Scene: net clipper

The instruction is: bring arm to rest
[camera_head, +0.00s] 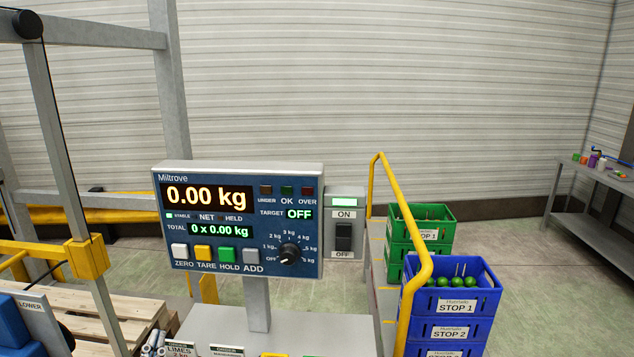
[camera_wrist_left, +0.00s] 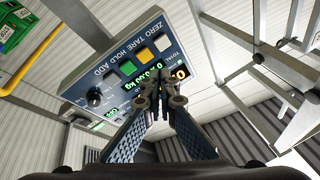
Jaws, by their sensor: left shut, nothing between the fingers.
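My left gripper (camera_wrist_left: 162,92) is shut and empty in the left wrist view. Its fingertips overlap the display end of the weighing panel (camera_wrist_left: 105,85), which appears turned round in that view; I cannot tell how far apart they are. In the head view the blue weighing panel (camera_head: 240,262) stands upright on a grey post. Its display reads 0.00 kg, the total reads 0 x 0.00 kg and the target reads OFF. I cannot make out the left gripper clearly in the head view. My right gripper is not in view.
A switch box (camera_head: 344,213) with a lit green lamp is right of the panel. A yellow rail (camera_head: 404,212) curves past green crates (camera_head: 401,241) and blue crates (camera_head: 444,328); the top blue crate holds limes. A pallet (camera_head: 115,305) is lower left. A workbench (camera_head: 597,172) stands far right.

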